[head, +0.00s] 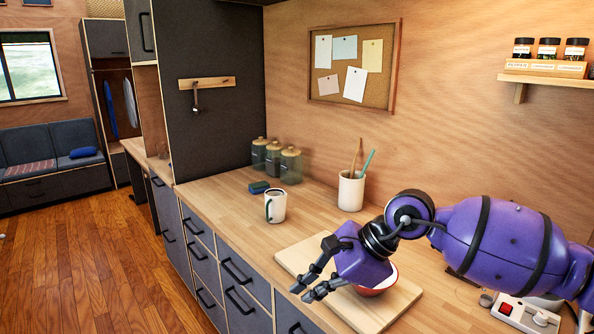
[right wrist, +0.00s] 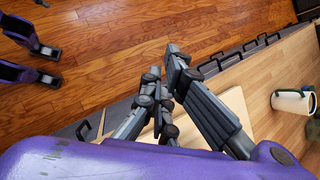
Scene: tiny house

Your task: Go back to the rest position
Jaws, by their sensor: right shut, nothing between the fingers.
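My right gripper (head: 301,291) hangs over the wooden cutting board (head: 392,311) on the counter in the head view. Its dark fingers are shut with nothing between them. In the right wrist view its fingertips (right wrist: 163,62) lie across the counter edge and floor in the picture. A red bowl (head: 385,282) with a pale inside sits on the board, partly hidden behind the purple hand. I cannot tell from these views how high the fingers are above the board. My left gripper does not show clearly in either view.
A white mug (head: 275,207) stands on the counter beyond the board and also shows in the right wrist view (right wrist: 291,102). A utensil crock (head: 351,191), glass jars (head: 290,166) and a blue sponge (head: 259,187) stand farther back. A power strip (head: 521,316) lies below my right arm. The wooden floor is open at left.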

